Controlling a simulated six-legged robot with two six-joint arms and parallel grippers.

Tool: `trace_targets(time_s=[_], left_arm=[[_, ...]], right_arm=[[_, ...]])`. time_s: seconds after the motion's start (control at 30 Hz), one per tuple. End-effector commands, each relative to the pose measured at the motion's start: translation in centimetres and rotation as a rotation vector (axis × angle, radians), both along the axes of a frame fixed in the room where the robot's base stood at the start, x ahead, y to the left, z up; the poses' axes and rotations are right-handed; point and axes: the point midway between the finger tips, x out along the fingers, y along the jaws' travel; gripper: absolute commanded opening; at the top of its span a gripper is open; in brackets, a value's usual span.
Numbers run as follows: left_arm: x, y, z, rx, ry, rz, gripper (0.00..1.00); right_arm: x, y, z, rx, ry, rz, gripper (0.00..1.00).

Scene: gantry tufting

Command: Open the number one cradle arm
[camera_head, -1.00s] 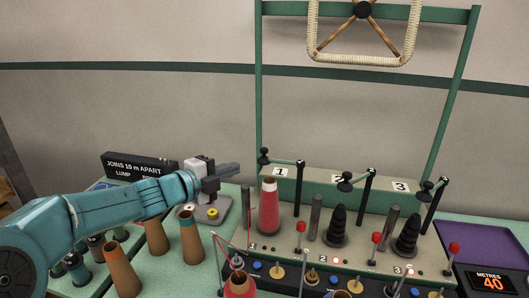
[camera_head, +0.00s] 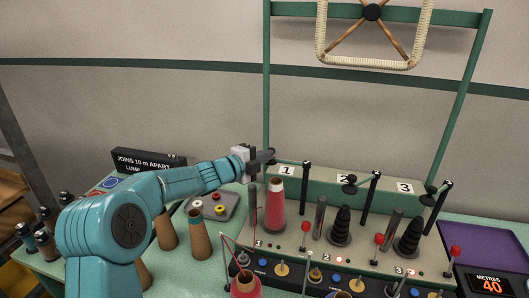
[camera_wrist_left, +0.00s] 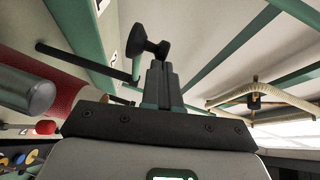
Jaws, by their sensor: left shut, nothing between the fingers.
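The number one cradle arm (camera_head: 289,163) is a green bar running left from the top of a black post (camera_head: 306,190), by the "1" label (camera_head: 286,170). Its black knob (camera_wrist_left: 150,46) shows in the left wrist view, just beyond the fingertips. In the head view the gripper hides most of the knob. A red yarn cone (camera_head: 274,205) stands below the arm. My left gripper (camera_head: 268,156) is shut and empty, at the arm's knob end; I cannot tell whether it touches. My right gripper is not in view.
Cradle arms two (camera_head: 357,183) and three (camera_head: 434,193) stand to the right, above black stepped cones (camera_head: 340,226). Red-topped levers (camera_head: 305,227) line the front. Brown cones (camera_head: 200,236) stand at left. A green frame (camera_head: 266,90) rises behind.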

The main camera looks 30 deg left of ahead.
Motion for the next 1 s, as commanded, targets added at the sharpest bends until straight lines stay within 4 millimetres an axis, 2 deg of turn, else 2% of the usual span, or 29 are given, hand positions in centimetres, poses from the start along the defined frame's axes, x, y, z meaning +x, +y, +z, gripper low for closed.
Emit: trace_targets(time_s=[0.3, 0.5, 0.6, 1.0], left_arm=[[0.1, 0.1, 0.0, 0.001, 0.000, 0.000, 0.00], [2.0, 1.1, 0.5, 0.000, 0.001, -0.001, 0.00], [2.8, 1.5, 0.3, 0.001, 0.001, 0.000, 0.00], [3.0, 1.6, -0.1, 0.001, 0.000, -0.001, 0.00]], right_arm=[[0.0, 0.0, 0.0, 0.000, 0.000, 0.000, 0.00], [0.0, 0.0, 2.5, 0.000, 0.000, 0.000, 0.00], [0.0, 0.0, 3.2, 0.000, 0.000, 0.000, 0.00], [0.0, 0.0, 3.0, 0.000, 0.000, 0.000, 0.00]])
